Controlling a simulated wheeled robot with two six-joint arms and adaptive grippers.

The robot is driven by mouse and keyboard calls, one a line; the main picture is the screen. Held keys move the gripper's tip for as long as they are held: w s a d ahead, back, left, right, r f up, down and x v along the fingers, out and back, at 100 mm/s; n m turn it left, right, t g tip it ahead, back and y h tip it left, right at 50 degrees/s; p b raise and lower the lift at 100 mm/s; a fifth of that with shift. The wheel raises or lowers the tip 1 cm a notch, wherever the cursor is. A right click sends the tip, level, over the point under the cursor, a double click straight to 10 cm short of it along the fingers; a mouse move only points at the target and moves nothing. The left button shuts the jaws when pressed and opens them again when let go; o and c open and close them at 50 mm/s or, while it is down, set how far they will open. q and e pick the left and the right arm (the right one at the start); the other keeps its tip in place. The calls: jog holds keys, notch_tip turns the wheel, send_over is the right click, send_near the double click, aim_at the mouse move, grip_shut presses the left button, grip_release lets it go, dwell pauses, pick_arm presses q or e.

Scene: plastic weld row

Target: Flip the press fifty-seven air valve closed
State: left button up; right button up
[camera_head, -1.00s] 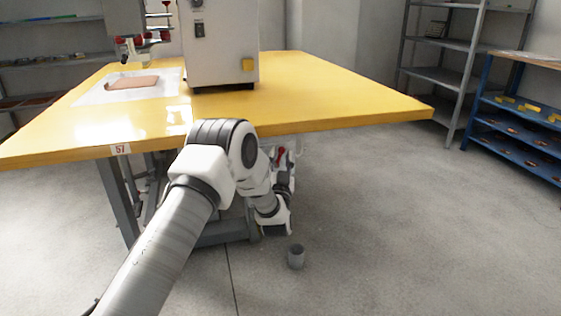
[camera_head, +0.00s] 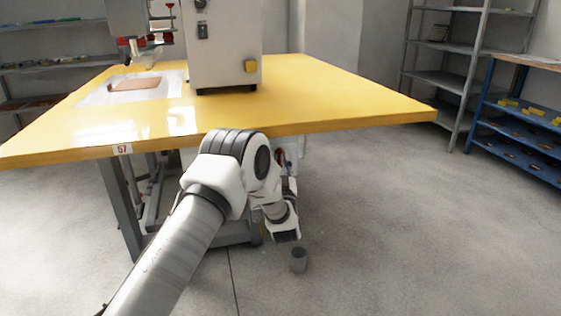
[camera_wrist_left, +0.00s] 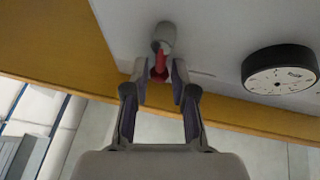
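The air valve has a red lever (camera_wrist_left: 160,66) under a grey round fitting (camera_wrist_left: 164,36) in the left wrist view. A bit of red (camera_head: 281,157) also shows below the table's front edge in the head view, mostly behind my left arm. My left gripper (camera_wrist_left: 160,80) has its two fingers apart, one on each side of the red lever, with a visible gap to each. Its fingers cannot be made out clearly in the head view. The press (camera_head: 222,40) stands on the yellow table (camera_head: 330,95) with the tag 57 (camera_head: 124,149). My right gripper is not in view.
A round black-rimmed gauge (camera_wrist_left: 280,72) is right of the valve in the left wrist view. A small grey cup (camera_head: 299,260) stands on the floor below my left wrist. Shelves (camera_head: 455,80) and a blue rack (camera_head: 520,110) are at the right. The floor between is clear.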

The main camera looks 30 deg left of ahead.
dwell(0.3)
pick_arm(q)
jog(key=v, duration=1.2)
jog(key=shift+f, duration=0.2)
